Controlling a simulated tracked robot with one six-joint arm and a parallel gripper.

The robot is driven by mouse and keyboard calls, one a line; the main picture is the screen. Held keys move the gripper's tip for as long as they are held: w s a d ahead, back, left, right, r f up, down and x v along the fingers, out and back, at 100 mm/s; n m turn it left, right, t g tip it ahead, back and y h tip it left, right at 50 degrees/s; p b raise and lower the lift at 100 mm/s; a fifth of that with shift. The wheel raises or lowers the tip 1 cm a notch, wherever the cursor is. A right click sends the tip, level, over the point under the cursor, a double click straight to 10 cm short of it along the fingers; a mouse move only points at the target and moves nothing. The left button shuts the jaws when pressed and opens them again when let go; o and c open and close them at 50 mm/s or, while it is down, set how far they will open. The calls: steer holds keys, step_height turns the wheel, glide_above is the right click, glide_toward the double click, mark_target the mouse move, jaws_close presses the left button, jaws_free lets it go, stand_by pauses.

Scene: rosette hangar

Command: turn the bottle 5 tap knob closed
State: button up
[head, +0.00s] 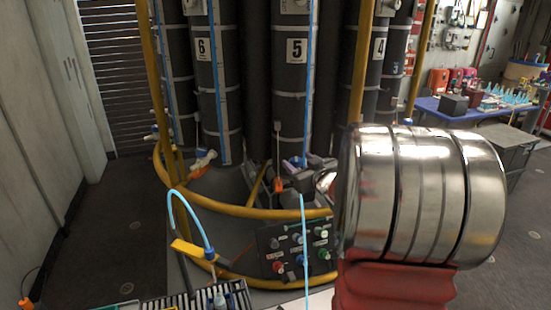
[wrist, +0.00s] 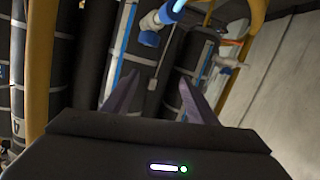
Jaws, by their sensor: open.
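Bottle 5 (head: 292,90) is a tall dark cylinder with a white number label, standing in the middle of the head view. Another pale tap (wrist: 228,65) shows farther right.
Bottle 6 (head: 222,90) stands left of bottle 5, with a white and orange tap (head: 203,160) low down. Bottle 4 (head: 375,85) stands right. A yellow rail (head: 240,211) curves around the bottles. A knob panel (head: 297,250) is in front. A blue table (head: 450,112) stands far right.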

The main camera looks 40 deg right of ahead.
mark_target(300, 163)
steer(key=s+d+f+t+y, duration=0.2)
steer(key=s+d+f+y, duration=0.1)
steer(key=d+f, duration=0.3)
steer(key=shift+s+n+t+y, duration=0.4)
steer(key=shift+s, duration=0.4)
steer(key=shift+w, duration=0.15)
steer(key=w, duration=1.3)
steer(key=shift+w+d+r, duration=0.1)
steer(key=shift+w+d, duration=0.15)
steer(key=shift+w, duration=0.05)
steer(key=shift+c, duration=0.2)
steer(key=c, duration=1)
